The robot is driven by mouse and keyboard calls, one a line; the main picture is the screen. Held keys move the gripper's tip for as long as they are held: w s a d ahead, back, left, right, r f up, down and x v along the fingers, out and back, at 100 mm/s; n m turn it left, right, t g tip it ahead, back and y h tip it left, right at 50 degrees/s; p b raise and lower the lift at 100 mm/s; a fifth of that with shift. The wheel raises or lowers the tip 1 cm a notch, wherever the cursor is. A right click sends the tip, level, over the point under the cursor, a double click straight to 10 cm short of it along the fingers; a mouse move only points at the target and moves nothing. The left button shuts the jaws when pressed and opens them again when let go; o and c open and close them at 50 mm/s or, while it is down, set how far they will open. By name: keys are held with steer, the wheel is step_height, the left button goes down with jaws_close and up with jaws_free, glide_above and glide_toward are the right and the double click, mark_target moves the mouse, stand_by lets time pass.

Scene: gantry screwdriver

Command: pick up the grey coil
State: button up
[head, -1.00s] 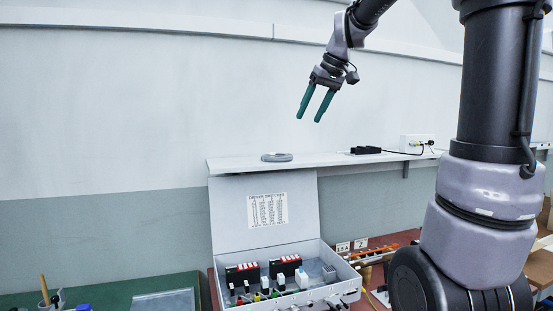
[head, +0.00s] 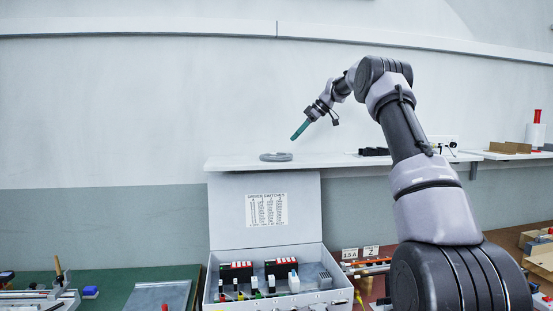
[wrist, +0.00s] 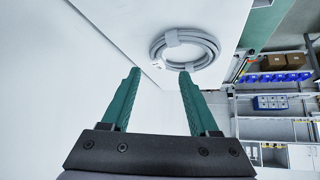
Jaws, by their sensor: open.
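The grey coil (head: 276,157) lies flat on the white wall shelf (head: 235,164), near its left end. In the wrist view the coil (wrist: 184,36) is a ring of several turns with a pale band, beyond my fingertips and towards the right finger. My gripper (head: 294,138) has green fingers and is just above and slightly right of the coil in the head view. In the wrist view my gripper (wrist: 160,72) is open, with nothing between its fingers. The coil appears apart from the fingers.
A black item (head: 373,152) and a white socket box (head: 443,143) with a cable stand farther right on the shelf. An open grey case (head: 266,260) with switches stands below. The wall (head: 130,110) is close behind the shelf. The space above the coil is clear.

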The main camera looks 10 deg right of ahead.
steer(key=x, duration=0.9)
steer(key=shift+w+d, duration=0.15)
steer(key=shift+w, duration=0.05)
steer(key=shift+r, duration=0.1)
jaws_close()
